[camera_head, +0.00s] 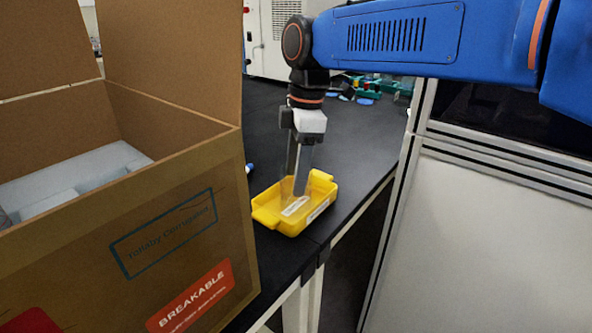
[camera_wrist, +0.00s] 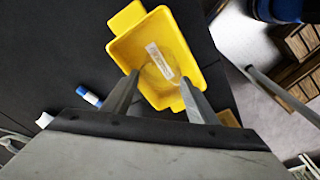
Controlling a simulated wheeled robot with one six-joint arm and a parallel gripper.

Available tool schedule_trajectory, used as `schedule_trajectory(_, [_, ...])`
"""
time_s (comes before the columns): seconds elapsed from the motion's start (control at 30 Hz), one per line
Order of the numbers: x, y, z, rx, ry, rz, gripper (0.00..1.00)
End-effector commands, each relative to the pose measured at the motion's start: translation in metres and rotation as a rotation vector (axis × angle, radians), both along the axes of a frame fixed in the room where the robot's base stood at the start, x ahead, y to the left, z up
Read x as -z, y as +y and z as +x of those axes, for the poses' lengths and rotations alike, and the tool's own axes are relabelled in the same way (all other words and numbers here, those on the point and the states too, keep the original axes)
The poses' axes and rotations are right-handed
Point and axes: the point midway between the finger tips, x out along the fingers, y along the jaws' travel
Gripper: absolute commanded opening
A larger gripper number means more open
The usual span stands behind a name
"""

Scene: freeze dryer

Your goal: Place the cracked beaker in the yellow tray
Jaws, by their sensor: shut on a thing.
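The yellow tray (camera_head: 267,215) sits on the black bench near its right edge; it also shows in the wrist view (camera_wrist: 127,18). My gripper (camera_head: 297,187) points down over the tray, its fingertips at or inside the rim. In the wrist view my gripper (camera_wrist: 160,82) has its fingers apart, shut on the clear beaker (camera_wrist: 158,77), which shows only as a faint round outline against the yellow. A white label strip shows within that outline. I cannot tell whether the beaker touches the tray floor, and no crack can be made out.
An open cardboard box (camera_head: 150,240) marked BREAKABLE stands at the left, close to the tray. A small white bottle with a blue part (camera_wrist: 88,95) lies left of the tray. A pale cabinet (camera_head: 480,240) stands right, beyond a gap. The bench behind the tray is mostly clear.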

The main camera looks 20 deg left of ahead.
Motion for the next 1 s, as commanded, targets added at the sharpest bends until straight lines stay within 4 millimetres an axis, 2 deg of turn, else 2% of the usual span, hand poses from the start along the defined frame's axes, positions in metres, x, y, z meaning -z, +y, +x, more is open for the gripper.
schedule_trajectory(0.03, [0.0, 0.0, 0.0, 0.0, 0.0, 0.0, 0.6])
schedule_trajectory(0.1, [0.0, 0.0, 0.0, 0.0, 0.0, 0.0, 0.72])
schedule_trajectory(0.4, [-0.001, 0.0, 0.0, 0.0, 0.0, 0.0, 0.72])
schedule_trajectory(0.53, [-0.009, 0.0, 0.001, 0.0, 0.0, 0.001, 0.72])
schedule_trajectory(0.67, [-0.029, -0.002, 0.002, 0.0, -0.002, 0.002, 0.72])
schedule_trajectory(1.0, [-0.093, -0.009, 0.005, 0.0, -0.001, 0.002, 0.72])
